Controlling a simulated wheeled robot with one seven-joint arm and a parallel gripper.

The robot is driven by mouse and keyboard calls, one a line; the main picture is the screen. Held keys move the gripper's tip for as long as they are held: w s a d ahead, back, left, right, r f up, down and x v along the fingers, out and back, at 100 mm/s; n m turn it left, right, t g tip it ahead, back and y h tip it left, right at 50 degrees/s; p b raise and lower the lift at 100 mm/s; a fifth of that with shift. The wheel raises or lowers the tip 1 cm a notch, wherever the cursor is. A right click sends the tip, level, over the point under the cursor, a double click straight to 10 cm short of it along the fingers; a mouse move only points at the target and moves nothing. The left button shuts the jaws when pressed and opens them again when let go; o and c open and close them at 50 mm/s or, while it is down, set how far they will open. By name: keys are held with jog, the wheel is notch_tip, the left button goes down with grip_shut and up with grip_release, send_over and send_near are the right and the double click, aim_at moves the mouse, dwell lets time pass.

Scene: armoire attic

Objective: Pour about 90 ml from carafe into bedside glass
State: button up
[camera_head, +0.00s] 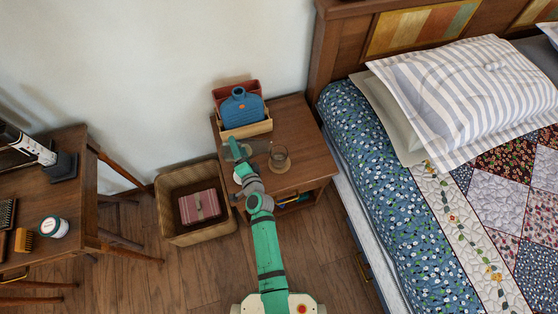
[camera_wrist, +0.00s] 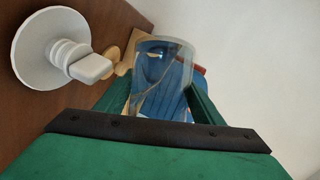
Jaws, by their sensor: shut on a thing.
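My gripper (camera_wrist: 160,105) is shut on a clear glass vessel, which looks like the carafe (camera_wrist: 168,50), held between its two green fingers. In the head view my gripper (camera_head: 236,152) is over the left part of the nightstand, and the carafe is hard to make out there. The bedside glass (camera_head: 279,158), clear and upright, stands on the nightstand to the right of my gripper, apart from it. I cannot tell the liquid level in either vessel or clearly see the carafe's tilt.
The nightstand (camera_head: 310,163) carries a wooden box (camera_head: 248,130) with a blue bottle-shaped item (camera_head: 241,106) behind my gripper. A white round-based object (camera_wrist: 62,50) stands close by. A wicker basket (camera_head: 172,231) is at left; the bed (camera_head: 375,180) is at right.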

aim_at(245, 146)
jog(key=shift+d+f+n, duration=0.1)
jog(key=shift+f+n, duration=0.2)
jog(key=shift+f, duration=0.05)
jog(key=shift+f+b, duration=0.1)
jog(key=shift+b, duration=0.25)
dwell(1.5)
jog(key=shift+d+f+n+h, duration=0.15)
jog(key=shift+f+n+h, duration=0.15)
jog(key=shift+d+r+n+g+h+b, duration=0.2)
jog(key=shift+d+r+n+h+b, duration=0.15)
jog(key=shift+r+n+b, duration=0.4)
jog(key=shift+d+r+n+g+h+b, duration=0.3)
jog(key=shift+d+r+b, duration=0.2)
jog(key=shift+r, duration=0.55)
jog(key=shift+d+r+n+h+b, duration=0.3)
jog(key=shift+n+h+b, duration=0.1)
jog(key=shift+n, duration=0.25)
jog(key=shift+n+h+b, duration=0.4)
jog(key=shift+n+h, duration=0.1)
jog(key=shift+h, duration=0.05)
jog(key=shift+f+n+h+b, duration=0.1)
jog(key=shift+n+h+b, duration=0.55)
jog(key=shift+n, duration=0.25)
jog(key=shift+d+f+n+g+h+b, duration=0.15)
jog(key=shift+d+f+n+h+b, duration=0.1)
jog(key=shift+n+h+b, duration=0.2)
jog(key=shift+d+f+n+g+h+b, duration=0.1)
jog(key=shift+f+n+g+h+b, duration=0.15)
jog(key=shift+n, duration=0.3)
jog(key=shift+r, duration=0.15)
